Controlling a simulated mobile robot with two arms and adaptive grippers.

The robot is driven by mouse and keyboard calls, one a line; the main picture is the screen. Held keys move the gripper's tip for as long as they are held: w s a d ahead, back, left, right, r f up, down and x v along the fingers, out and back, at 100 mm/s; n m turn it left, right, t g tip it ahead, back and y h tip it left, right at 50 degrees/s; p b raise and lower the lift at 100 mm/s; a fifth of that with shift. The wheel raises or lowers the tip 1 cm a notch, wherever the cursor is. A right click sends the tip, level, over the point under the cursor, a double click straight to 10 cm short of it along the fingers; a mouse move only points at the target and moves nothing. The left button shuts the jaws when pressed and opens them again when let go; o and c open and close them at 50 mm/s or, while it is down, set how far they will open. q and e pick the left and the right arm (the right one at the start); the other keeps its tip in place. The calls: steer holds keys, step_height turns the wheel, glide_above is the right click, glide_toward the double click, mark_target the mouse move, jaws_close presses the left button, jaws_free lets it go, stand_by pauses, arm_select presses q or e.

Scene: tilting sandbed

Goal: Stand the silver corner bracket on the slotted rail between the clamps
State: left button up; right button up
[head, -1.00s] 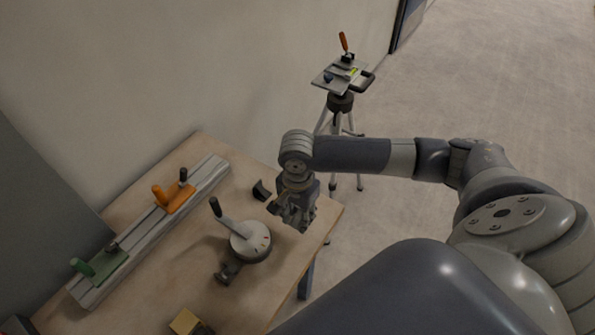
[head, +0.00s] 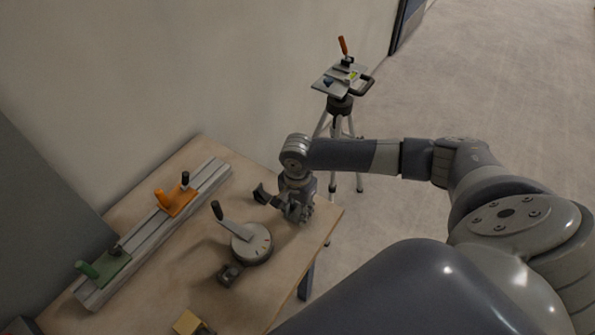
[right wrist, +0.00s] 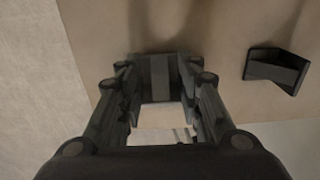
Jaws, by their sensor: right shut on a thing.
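The slotted rail (head: 143,243) lies along the table's left side. An orange clamp (head: 176,203) with a dark knob sits toward its far end, and a green clamp (head: 106,268) near its close end. A bare stretch of rail lies between them. My right gripper (head: 299,211) is over the table's right edge, well right of the rail. It is shut on a grey piece, which I take to be the silver corner bracket (right wrist: 160,78); the fingers hide much of it. My left gripper is out of view.
A black angled piece (head: 261,194) lies on the table left of my right gripper. A round dial with a crank handle (head: 250,243) stands between rail and gripper. A yellow block (head: 187,322) is at the front. A tripod (head: 341,105) stands beyond the table.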

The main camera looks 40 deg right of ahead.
mark_target(297, 212)
steer(key=o, duration=1.2)
steer(key=shift+f, duration=0.1)
step_height(297, 212, up, 12)
steer(key=shift+r+b, duration=0.2)
steer(key=shift+b, duration=0.3)
